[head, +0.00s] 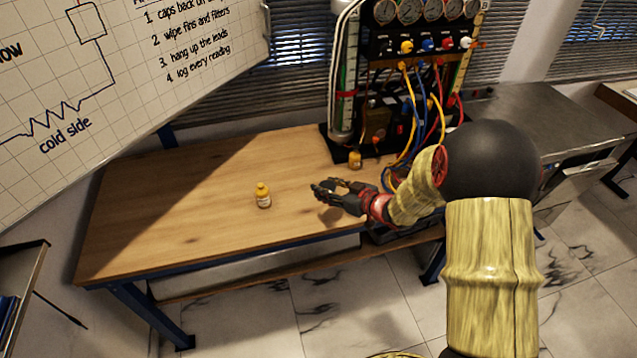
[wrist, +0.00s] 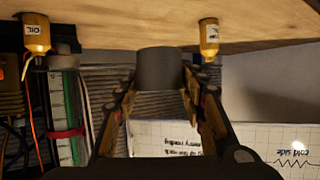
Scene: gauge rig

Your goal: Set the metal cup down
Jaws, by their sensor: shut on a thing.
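The metal cup (wrist: 160,68) is a plain dark grey cylinder between my fingers in the wrist view, where the picture is upside down. My gripper (head: 326,190) is shut on it, with one finger on each side. In the head view the gripper is over the right part of the wooden bench (head: 190,215), and the cup is hard to make out among the dark fingers. The cup's base is close to the bench top in the wrist view; I cannot tell whether they touch.
A yellow bottle (head: 263,195) stands on the bench left of my gripper. Another yellow bottle (head: 355,159) stands behind it, near the gauge rig (head: 420,45) with its coloured hoses. The bench's left part is clear. A whiteboard (head: 120,60) hangs at the upper left.

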